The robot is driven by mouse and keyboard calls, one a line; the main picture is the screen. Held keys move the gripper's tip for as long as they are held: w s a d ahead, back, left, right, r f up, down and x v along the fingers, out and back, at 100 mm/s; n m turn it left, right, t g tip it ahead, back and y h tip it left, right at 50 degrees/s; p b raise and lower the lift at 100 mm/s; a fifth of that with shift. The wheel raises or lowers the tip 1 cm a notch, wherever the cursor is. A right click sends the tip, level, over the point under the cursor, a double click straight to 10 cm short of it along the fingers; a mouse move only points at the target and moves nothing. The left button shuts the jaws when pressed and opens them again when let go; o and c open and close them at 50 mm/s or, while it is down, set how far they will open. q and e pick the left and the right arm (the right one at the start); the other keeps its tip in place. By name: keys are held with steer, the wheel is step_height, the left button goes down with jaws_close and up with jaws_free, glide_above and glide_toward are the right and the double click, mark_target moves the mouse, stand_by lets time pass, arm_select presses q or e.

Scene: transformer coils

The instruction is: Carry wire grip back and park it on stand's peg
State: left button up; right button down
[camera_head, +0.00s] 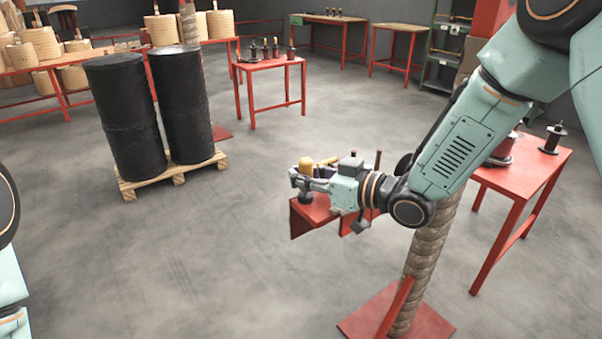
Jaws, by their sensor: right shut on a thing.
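My right gripper (303,183) is shut on a small tool with a rounded amber end (306,165), which I take to be the wire grip. The fingers hide most of it. The gripper is over or just above a red bracket-like shelf (314,212), and I cannot tell whether they touch. A thin dark upright peg (377,159) shows just behind my right wrist. A stand with a rope-like twisted column (428,240) and a red base plate (432,323) rises below my right forearm, which hides its upper part. My left gripper is out of view.
Two black drums (125,115) stand on a wooden pallet (172,172) at the left. A red table (535,165) with dark coil parts is at the right. A smaller red table (270,64) stands farther back.

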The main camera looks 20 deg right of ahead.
steer(key=shift+f, duration=0.55)
steer(key=c, duration=1.1)
jaws_free()
steer(key=shift+s, duration=0.1)
steer(key=v, duration=0.4)
steer(key=shift+d+r, duration=0.1)
steer(key=shift+d, duration=0.2)
steer(key=shift+v, duration=3.6)
